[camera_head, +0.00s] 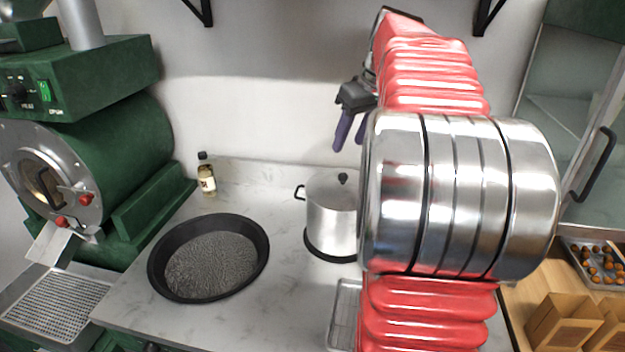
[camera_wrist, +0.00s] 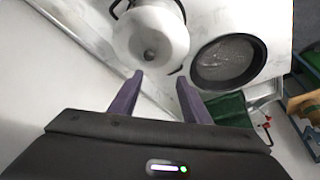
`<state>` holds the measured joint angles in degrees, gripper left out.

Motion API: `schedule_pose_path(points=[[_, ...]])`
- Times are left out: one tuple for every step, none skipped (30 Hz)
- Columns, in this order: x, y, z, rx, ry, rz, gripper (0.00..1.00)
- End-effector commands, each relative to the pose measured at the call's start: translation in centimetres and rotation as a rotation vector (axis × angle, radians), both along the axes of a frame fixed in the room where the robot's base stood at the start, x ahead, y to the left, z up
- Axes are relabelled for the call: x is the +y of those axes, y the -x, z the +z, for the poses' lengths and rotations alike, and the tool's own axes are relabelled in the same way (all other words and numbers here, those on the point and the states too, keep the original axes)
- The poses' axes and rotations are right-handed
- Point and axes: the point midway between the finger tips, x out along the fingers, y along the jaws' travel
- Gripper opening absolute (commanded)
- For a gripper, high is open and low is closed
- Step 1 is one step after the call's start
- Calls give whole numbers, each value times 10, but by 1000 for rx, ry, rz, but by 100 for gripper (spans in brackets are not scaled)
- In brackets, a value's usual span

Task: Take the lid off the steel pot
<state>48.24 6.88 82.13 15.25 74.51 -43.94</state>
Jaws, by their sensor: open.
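The steel pot (camera_head: 325,221) stands on the marble counter, partly hidden on its right by my arm. Its lid (camera_head: 330,184) is on, with a dark knob (camera_head: 343,178) on top. My gripper (camera_head: 346,138), with purple fingers, is open and empty, above the pot and toward the back wall. In the wrist view the lid (camera_wrist: 160,30) and its knob (camera_wrist: 149,54) show beyond the fingertips of my gripper (camera_wrist: 159,80). The fingers are apart from the knob.
A round black pan (camera_head: 255,270) lies left of the pot. A small bottle (camera_head: 207,178) stands by the wall. A green roaster (camera_head: 125,150) fills the left. A wire rack (camera_head: 344,312) lies in front of the pot. Paper bags (camera_head: 560,322) and a chestnut tray (camera_head: 575,255) are at right.

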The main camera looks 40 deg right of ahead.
Motion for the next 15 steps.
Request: schedule_pose_path(points=[[-14, 2, 0, -1, -1, -6, 43], [-19, 3, 0, -1, 0, -4, 43], [-24, 4, 0, -2, -1, -3, 43], [-27, 5, 0, -2, -1, -3, 43], [-29, 6, 0, -2, -1, -3, 43], [-30, 6, 0, -3, 0, -2, 43], [-30, 6, 0, -3, 0, -2, 43], [-30, 6, 0, -3, -1, -1, 43], [-30, 6, 0, -3, -1, -1, 43], [-30, 6, 0, -3, -1, -1, 43], [-30, 6, 0, -3, -1, -1, 43], [-30, 6, 0, -3, -1, -1, 43], [-30, 6, 0, -3, 0, -2, 43], [-30, 6, 0, -3, 0, -2, 43], [-30, 6, -1, -3, -1, -1, 43]])
